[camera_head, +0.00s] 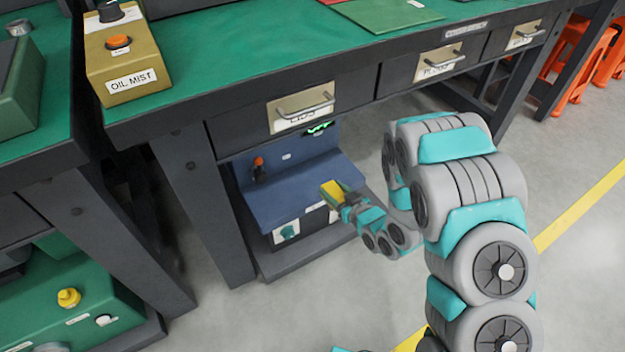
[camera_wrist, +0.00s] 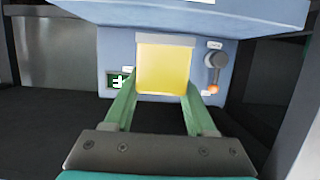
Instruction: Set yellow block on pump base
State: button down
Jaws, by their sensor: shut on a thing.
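My gripper (camera_head: 346,201) is shut on the yellow block (camera_head: 331,191) and holds it at the blue machine's front. In the wrist view the block (camera_wrist: 163,68) sits between the two green fingers, and its front face is clear. The blue machine (camera_head: 303,187) stands under the workbench on a dark base plate (camera_head: 312,253); I see no label naming it the pump base. In the wrist view the block hides part of the machine's blue panel (camera_wrist: 233,48). I cannot tell whether the block touches the machine.
The workbench (camera_head: 230,60) with its drawers (camera_head: 300,108) overhangs the machine, and a dark leg (camera_head: 205,185) stands at its left. Open floor (camera_head: 330,300) lies in front.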

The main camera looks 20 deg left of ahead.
aim_at(327, 183)
jog(key=f+b, duration=0.1)
jog(key=b, duration=0.1)
jog(key=shift+w+a+b, duration=0.3)
jog(key=shift+a+b, duration=0.05)
jog(key=shift+b, duration=0.05)
jog(key=shift+w+a+r+b, duration=0.15)
jog(key=shift+a+b, duration=0.15)
jog(key=shift+b, duration=0.95)
jog(key=w+a+b, duration=0.1)
jog(key=a+b, duration=0.1)
jog(key=b, duration=0.1)
jog(key=shift+w, duration=0.35)
jog(key=w+a, duration=0.2)
jog(key=a, duration=0.1)
jog(key=w+a, duration=0.3)
jog(key=shift+w+f, duration=0.15)
jog(key=shift+f, duration=0.05)
jog(key=shift+d+f+b, duration=0.1)
jog(key=shift+f+b, duration=0.4)
jog(key=shift+f, duration=1.2)
jog(key=shift+f, duration=0.15)
jog(key=shift+c, duration=1.1)
grip_release()
